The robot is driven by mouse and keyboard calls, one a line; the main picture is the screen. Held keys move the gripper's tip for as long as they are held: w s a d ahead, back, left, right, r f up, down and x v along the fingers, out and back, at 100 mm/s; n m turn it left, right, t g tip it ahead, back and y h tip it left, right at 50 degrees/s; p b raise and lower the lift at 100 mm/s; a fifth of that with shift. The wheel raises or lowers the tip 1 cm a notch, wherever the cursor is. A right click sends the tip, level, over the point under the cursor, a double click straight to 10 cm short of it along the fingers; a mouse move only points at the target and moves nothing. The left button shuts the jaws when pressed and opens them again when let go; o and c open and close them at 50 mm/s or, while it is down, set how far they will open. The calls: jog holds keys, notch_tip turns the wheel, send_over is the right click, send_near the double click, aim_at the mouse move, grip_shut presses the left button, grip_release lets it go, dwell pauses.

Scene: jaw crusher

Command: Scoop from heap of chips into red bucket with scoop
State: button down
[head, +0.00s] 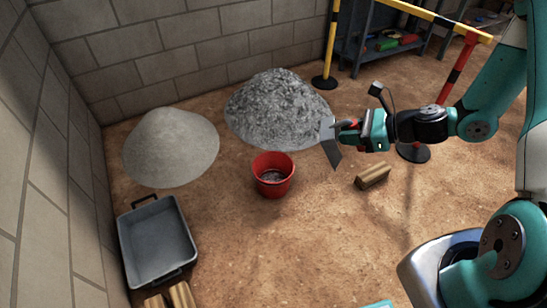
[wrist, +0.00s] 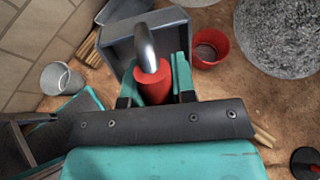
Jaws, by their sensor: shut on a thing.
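My gripper (head: 350,135) is shut on the red handle (wrist: 152,85) of the scoop. The scoop's grey pan (head: 329,143) hangs tilted in the air, right of the red bucket and by the right edge of the heap of chips in the head view. In the wrist view the pan (wrist: 120,45) shows beyond a bent metal neck; I cannot tell whether it holds chips. The red bucket (head: 273,187) stands upright on the ground with some grey material inside; the wrist view shows it too (wrist: 211,62). The grey heap of chips (head: 275,105) lies behind the bucket.
A paler, finer heap (head: 170,147) is at the left, with a grey tray (head: 155,245) in front of it. A wooden block (head: 373,176) lies right of the bucket. A yellow barrier post (head: 330,45) and shelf stand behind. A pale pail (wrist: 62,80) shows in the wrist view.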

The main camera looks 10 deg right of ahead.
jog(key=shift+r, duration=0.1)
jog(key=shift+r, duration=0.15)
dwell(0.3)
jog(key=shift+r+h+p, duration=0.3)
jog(key=shift+r+p, duration=0.2)
jog(key=shift+p, duration=0.7)
notch_tip(320, 180, up, 4)
jog(key=g+h+p, duration=0.1)
jog(key=h+p, duration=0.1)
jog(key=p, duration=0.2)
jog(key=g+h+p, duration=0.1)
jog(key=h+p, duration=0.1)
jog(key=p, duration=0.3)
jog(key=n+g+h+p, duration=0.1)
jog(key=p, duration=0.3)
jog(key=shift+f+h+p, duration=0.25)
jog(key=shift+h+p, duration=0.05)
jog(key=shift+h, duration=0.1)
notch_tip(320, 180, up, 2)
jog(key=g+h+p, duration=0.1)
jog(key=h+p, duration=0.2)
jog(key=p, duration=0.2)
jog(key=shift+a+g, duration=0.15)
jog(key=shift+g, duration=0.25)
jog(key=shift+r+h, duration=0.15)
jog(key=shift+h, duration=0.45)
jog(key=shift+d+g, duration=0.2)
jog(key=shift+g, duration=0.1)
